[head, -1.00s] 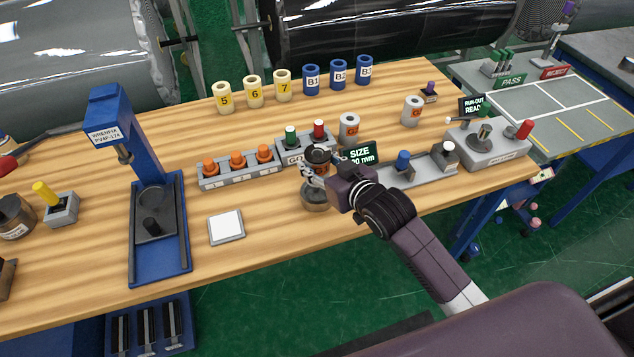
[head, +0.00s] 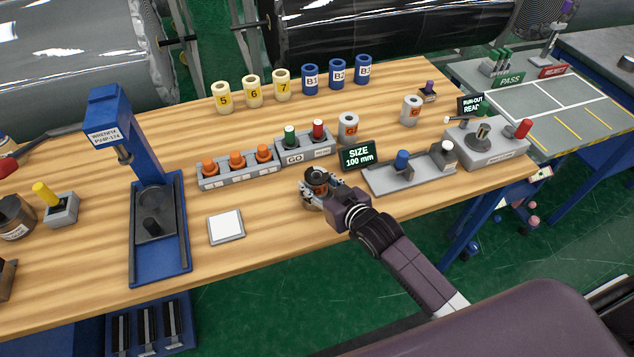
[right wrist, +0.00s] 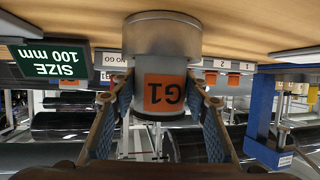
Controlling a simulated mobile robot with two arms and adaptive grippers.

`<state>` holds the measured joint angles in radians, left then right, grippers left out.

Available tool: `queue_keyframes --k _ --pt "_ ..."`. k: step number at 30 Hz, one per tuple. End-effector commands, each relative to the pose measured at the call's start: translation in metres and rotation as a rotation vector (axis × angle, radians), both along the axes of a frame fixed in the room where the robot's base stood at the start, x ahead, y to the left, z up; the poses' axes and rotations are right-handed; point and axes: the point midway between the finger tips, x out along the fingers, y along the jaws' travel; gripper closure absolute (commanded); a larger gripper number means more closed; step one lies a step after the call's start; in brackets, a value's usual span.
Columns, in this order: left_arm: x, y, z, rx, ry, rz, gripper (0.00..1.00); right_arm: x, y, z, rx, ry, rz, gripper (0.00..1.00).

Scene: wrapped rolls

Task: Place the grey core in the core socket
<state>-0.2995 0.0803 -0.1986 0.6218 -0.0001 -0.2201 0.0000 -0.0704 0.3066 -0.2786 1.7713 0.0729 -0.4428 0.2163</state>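The grey core (head: 317,181), with an orange G1 label, is upright in my right gripper (head: 318,188). In the right wrist view, which is upside down, the core (right wrist: 163,93) reaches into the round metal core socket (right wrist: 163,36). The right fingers (right wrist: 162,88) lie against both sides of the core and appear shut on it. In the head view the socket (head: 309,204) is mostly hidden behind the gripper and core. How deep the core sits inside the socket is hard to tell. My left gripper is not in view.
The size display (head: 358,155) reads 100 mm, just behind the gripper. Two other grey cores (head: 348,128) (head: 411,110) stand farther back. A grey fixture (head: 409,172) lies to the right. A white pad (head: 226,226) and blue press (head: 160,225) stand left, with clear table between.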

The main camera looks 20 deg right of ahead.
Motion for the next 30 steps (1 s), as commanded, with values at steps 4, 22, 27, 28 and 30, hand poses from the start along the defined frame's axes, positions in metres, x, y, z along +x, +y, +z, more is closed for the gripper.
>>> queue_keyframes --k 4,22,27,28,30 --pt "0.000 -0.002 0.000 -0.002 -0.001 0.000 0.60 0.000 0.000 0.000 0.000 0.001 0.000 0.42" --pt "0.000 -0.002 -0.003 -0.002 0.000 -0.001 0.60 -0.027 -0.006 0.012 0.000 0.002 0.000 0.41" --pt "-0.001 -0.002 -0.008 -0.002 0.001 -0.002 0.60 -0.056 -0.013 0.024 0.000 0.002 0.000 0.41" --pt "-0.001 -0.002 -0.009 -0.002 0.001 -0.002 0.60 -0.061 -0.014 0.026 0.000 0.002 0.000 0.41" --pt "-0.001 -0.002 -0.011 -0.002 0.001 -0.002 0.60 -0.072 -0.017 0.031 0.000 0.002 0.000 0.41"
